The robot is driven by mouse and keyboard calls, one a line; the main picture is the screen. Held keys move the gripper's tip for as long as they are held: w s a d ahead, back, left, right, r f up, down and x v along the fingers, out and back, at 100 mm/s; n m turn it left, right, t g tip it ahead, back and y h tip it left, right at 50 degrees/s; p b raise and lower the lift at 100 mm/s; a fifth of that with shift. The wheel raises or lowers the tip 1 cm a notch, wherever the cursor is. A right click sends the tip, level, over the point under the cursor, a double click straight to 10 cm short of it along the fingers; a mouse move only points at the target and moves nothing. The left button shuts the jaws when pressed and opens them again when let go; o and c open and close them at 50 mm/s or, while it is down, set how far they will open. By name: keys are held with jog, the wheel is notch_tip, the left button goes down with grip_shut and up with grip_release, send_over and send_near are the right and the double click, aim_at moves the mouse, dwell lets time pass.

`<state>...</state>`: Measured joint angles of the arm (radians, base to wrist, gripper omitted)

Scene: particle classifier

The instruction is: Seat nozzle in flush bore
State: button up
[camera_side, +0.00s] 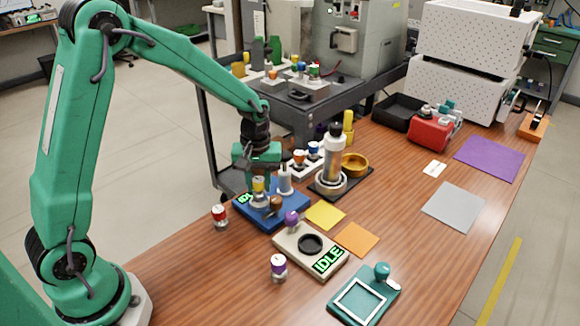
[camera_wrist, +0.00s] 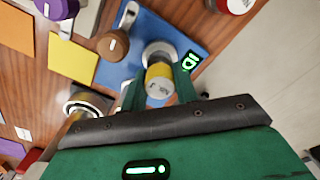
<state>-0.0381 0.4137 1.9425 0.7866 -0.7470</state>
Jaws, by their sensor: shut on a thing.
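A metal nozzle with a yellow band (camera_side: 259,186) is upright in my gripper (camera_side: 259,176), over the blue station (camera_side: 268,218). In the wrist view the nozzle (camera_wrist: 159,82) is between the two green fingers of my gripper (camera_wrist: 158,90), which are shut on it. Its far end meets a pale metal collar (camera_wrist: 158,52) on the blue station (camera_wrist: 190,40). The bore is hidden, so I cannot tell how deep the nozzle sits. The station has a brown knob (camera_side: 275,204) and a lit green display (camera_side: 244,198).
A red-banded jar (camera_side: 220,217) stands just left of the blue station, and a purple-banded jar (camera_side: 278,266) stands in front. A beige IDLE unit (camera_side: 290,256) lies to the right. A tall cylinder stand (camera_side: 333,160) is behind. Flat yellow (camera_side: 326,215) and orange (camera_side: 357,240) sheets lie nearby.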

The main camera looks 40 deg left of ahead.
aim_at(258, 179)
jog(key=shift+f, duration=0.95)
jog(key=shift+f, duration=0.1)
jog(key=o, duration=1)
notch_tip(258, 179, up, 12)
jog(key=shift+r, duration=0.1)
